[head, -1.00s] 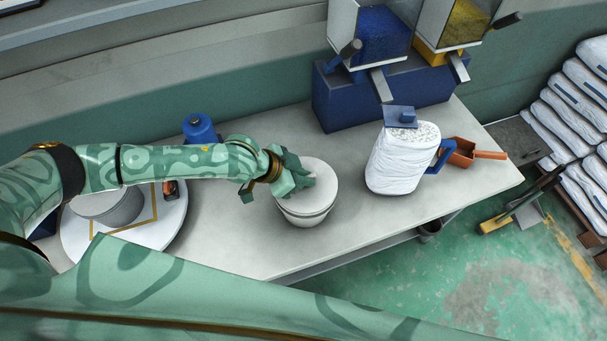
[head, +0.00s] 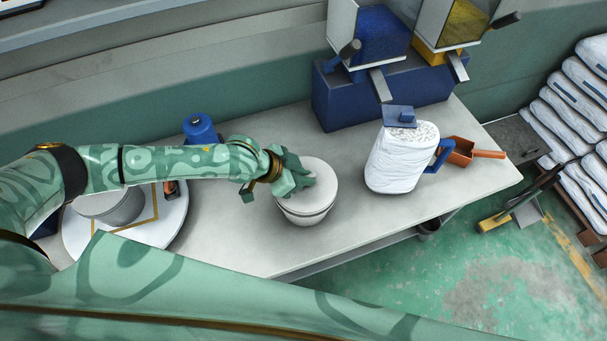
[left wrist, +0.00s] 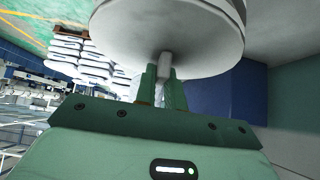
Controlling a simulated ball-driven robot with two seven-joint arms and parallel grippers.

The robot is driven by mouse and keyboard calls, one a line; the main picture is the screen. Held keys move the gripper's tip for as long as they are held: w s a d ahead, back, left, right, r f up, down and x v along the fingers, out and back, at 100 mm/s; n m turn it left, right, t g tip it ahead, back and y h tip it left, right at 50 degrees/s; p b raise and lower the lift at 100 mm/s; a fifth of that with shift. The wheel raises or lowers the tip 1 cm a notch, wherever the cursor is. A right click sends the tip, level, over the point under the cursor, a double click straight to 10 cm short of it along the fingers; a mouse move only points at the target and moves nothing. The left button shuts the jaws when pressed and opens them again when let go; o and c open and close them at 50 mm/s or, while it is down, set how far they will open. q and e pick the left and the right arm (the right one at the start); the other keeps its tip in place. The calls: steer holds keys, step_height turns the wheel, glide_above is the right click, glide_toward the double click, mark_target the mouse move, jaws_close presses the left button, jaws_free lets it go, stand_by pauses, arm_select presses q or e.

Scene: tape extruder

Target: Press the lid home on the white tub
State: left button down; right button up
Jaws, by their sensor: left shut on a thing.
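The white tub (head: 304,218) stands upright on the grey bench, near its front edge. Its round white lid (head: 322,179) lies across its top; I cannot tell from here whether it sits fully down. My left gripper (head: 302,180) reaches in from the left over the lid and partly covers it. In the left wrist view the fingers (left wrist: 162,82) are shut on the small knob of the lid (left wrist: 185,35). The lid's pale disc fills the top of that view and hides the tub. My right gripper is not in view.
A white jug-like container (head: 393,165) with a blue handle stands right of the tub, beside an orange scoop (head: 462,152). A blue machine base (head: 345,100) is behind. A round white plate (head: 170,225) with a grey pot lies left. Bench between tub and jug is clear.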

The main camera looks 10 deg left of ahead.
arm_select(q)
steer(key=shift+p, duration=0.3)
steer(key=shift+f+b, duration=0.55)
steer(key=shift+f, duration=0.35)
steer(key=c, duration=1.4)
jaws_free()
steer(key=p+v, duration=0.2)
steer(key=v, duration=1.4)
steer(key=shift+r+p, duration=0.15)
steer(key=shift+p, duration=0.2)
